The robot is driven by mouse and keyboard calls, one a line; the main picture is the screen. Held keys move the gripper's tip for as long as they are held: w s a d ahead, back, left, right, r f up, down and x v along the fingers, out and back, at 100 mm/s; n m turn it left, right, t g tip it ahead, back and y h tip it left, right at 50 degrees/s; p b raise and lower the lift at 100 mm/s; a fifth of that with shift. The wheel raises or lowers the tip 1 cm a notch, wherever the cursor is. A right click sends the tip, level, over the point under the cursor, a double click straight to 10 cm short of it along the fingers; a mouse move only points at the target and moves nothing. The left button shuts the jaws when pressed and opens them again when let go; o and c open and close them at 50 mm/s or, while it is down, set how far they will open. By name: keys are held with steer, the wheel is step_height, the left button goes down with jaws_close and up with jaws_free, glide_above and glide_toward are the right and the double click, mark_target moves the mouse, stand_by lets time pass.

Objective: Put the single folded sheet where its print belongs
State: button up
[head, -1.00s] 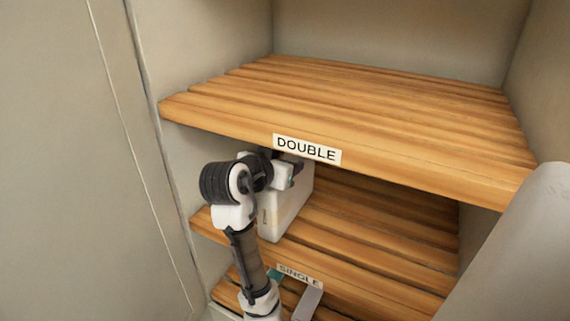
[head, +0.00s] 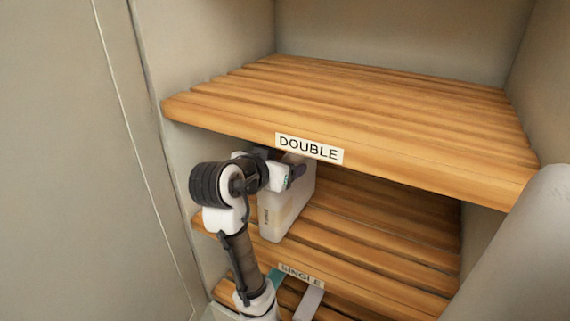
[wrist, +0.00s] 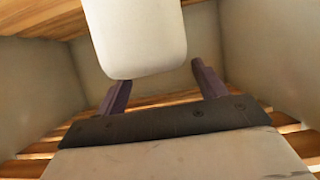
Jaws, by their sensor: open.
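A white block with rounded edges and tiny unreadable print, apparently the folded sheet (head: 285,212), stands upright on the middle shelf (head: 375,240). That shelf has a SINGLE label (head: 301,275) on its front edge. The shelf above has a DOUBLE label (head: 309,148). My arm reaches in at the left, and its wrist overlaps the block's upper part. My gripper (wrist: 161,72) shows in the wrist view with two dark purple fingers spread apart. A white rounded shape (wrist: 137,38), likely the same block, shows between them; contact cannot be told.
The upper slatted shelf (head: 370,105) is bare and overhangs the arm. Cabinet walls close in on the left (head: 205,45) and right. The middle shelf is clear to the right of the block. A lower shelf shows partly, with teal and pale pieces in front.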

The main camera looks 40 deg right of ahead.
steer(key=p+v, duration=0.2)
steer(key=v, duration=0.7)
steer(key=shift+a, duration=0.2)
steer(key=shift+s, duration=0.15)
